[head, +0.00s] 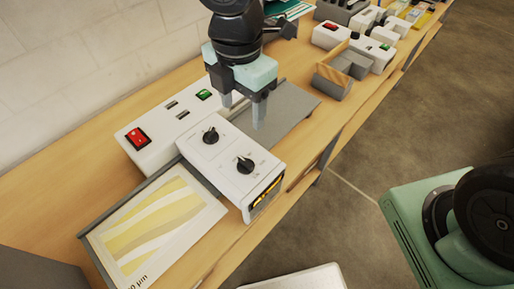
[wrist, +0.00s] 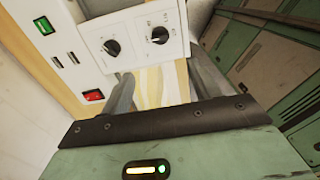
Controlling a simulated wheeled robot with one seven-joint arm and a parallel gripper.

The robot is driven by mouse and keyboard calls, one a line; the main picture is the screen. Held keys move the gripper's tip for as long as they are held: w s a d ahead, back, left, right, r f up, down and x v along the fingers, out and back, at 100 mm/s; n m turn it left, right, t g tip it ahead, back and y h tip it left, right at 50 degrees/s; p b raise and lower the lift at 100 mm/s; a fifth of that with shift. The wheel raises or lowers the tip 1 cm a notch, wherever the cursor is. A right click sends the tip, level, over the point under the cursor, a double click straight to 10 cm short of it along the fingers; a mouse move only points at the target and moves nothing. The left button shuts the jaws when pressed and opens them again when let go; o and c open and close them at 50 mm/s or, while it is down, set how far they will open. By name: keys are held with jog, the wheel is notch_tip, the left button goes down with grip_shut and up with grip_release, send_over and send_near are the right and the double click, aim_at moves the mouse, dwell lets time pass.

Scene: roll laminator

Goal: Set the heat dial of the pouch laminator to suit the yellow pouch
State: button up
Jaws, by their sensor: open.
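The white pouch laminator (head: 230,150) stands on the wooden bench and has two black dials on top. One dial (head: 210,135) is toward the wall and the other dial (head: 244,164) toward the bench's front edge. Both show in the wrist view, the first (wrist: 112,46) at left and the second (wrist: 160,35) at right. Their markings are too small to read, so I cannot tell which sets heat. The yellow-striped pouch (head: 155,225) lies on a grey tray at lower left; its number is cut off, leaving "0 µm". My gripper (head: 244,108) is open and empty, above the laminator's far side.
A white box (head: 160,142) with a red switch (head: 137,138) and a green switch (head: 204,94) adjoins the laminator on the wall side. A wooden-sided holder (head: 333,78) and more white units (head: 370,52) stand farther along the bench. Open floor (head: 390,140) lies to the right.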

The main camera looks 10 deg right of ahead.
aim_at(246, 161)
notch_tip(246, 161, down, 17)
jog(key=shift+r+p, duration=0.1)
jog(key=shift+p, duration=0.3)
jog(key=c, duration=1)
